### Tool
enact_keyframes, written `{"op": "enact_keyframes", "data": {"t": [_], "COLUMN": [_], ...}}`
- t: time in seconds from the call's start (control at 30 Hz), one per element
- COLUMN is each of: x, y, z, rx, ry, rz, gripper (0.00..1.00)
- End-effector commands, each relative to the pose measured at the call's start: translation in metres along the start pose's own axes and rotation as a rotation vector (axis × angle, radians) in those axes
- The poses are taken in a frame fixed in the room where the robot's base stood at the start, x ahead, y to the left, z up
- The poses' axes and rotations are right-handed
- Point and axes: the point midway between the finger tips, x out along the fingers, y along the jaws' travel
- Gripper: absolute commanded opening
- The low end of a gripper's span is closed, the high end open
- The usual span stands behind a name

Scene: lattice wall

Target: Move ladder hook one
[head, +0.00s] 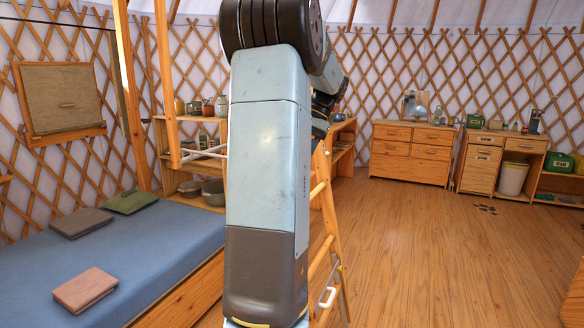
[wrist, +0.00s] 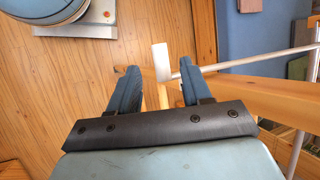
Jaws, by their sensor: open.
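A wooden ladder (head: 320,190) leans behind my arm in the head view, partly hidden by it. A small white hook (head: 329,297) shows low on the ladder, and white rods (head: 205,153) show left of my arm. Which of these is ladder hook one I cannot tell. In the wrist view my gripper (wrist: 158,68) is open, its two blue fingers apart. A white block (wrist: 161,60) shows between and just beyond the fingertips, with a white rod (wrist: 250,61) running right from near it. Wooden ladder parts (wrist: 240,92) pass close by; contact is unclear.
A blue bed (head: 130,255) with books and a cushion fills the left. A shelf with pots (head: 205,190) stands behind my arm. A dresser (head: 411,153) and desk stand at the back right. The wooden floor (head: 430,250) at right is mostly clear.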

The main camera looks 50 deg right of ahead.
Motion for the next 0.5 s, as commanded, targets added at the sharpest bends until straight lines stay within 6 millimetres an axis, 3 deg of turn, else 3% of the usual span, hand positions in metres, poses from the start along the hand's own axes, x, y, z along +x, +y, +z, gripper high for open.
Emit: {"op": "enact_keyframes", "data": {"t": [0.2,0.5], "x": [-0.038,-0.058], "y": [-0.001,-0.001], "z": [-0.001,-0.001], "rx": [0.001,0.001], "ry": [0.003,0.000], "rz": [0.000,0.001], "gripper": [0.48,0.48]}}
